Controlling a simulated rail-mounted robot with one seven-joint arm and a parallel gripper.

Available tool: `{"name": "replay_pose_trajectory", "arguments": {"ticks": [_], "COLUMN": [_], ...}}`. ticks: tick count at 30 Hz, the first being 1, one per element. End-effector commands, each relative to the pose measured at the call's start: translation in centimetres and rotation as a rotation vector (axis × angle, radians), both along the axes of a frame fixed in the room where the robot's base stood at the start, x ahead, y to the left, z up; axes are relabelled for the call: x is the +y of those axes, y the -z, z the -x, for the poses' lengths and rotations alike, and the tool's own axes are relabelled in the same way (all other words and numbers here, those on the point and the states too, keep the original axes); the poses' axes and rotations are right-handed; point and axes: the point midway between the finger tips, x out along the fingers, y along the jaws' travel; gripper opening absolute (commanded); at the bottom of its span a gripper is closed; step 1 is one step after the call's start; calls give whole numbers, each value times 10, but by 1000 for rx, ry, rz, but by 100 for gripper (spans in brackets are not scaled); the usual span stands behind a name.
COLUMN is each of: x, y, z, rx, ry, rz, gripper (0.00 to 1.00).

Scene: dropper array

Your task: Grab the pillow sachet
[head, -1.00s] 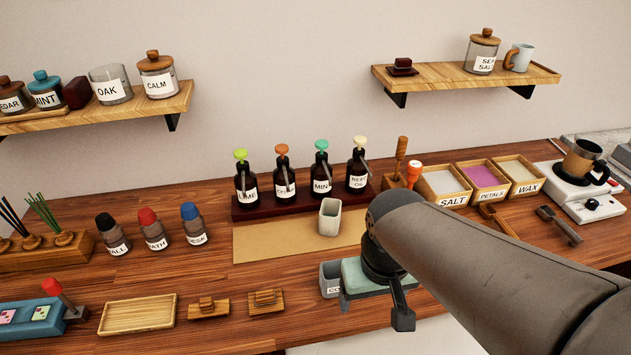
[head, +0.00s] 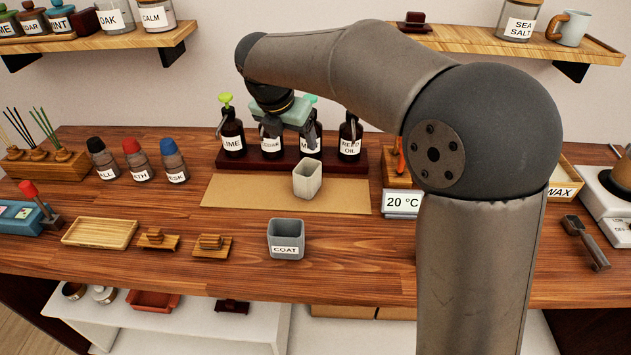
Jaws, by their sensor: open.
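I cannot make out a thing that is clearly the pillow sachet in the head view. My gripper (head: 288,128) hangs in front of the bottle rack, over the row of dark pump bottles, with its fingers apart and nothing seen between them. It partly covers the CEDAR bottle (head: 271,144) and the MINT bottle (head: 309,146); I cannot tell whether it touches them. A dark red block (head: 84,22) stands on the upper left shelf, and a small dark red item (head: 232,306) lies on the white lower shelf; I cannot tell what either is.
A pale cup (head: 307,180) stands on the brown mat (head: 235,192) below the gripper. A grey COAT cup (head: 285,240) is nearer the front. Three capped bottles (head: 136,160) stand left of the rack. My arm hides much of the right counter.

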Motion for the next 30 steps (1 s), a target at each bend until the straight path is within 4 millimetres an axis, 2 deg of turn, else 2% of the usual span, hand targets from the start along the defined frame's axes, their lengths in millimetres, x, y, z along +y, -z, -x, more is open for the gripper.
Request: {"name": "replay_pose_trajectory", "arguments": {"ticks": [6,12,22,30], "x": [-10,-16,-22,-30], "y": [45,81,107,141], "z": [-16,-29,-40,-53], "rx": [5,5,3,3], "ry": [5,5,6,6], "rz": [1,0,0,0], "gripper": [75,75,75,75]}}
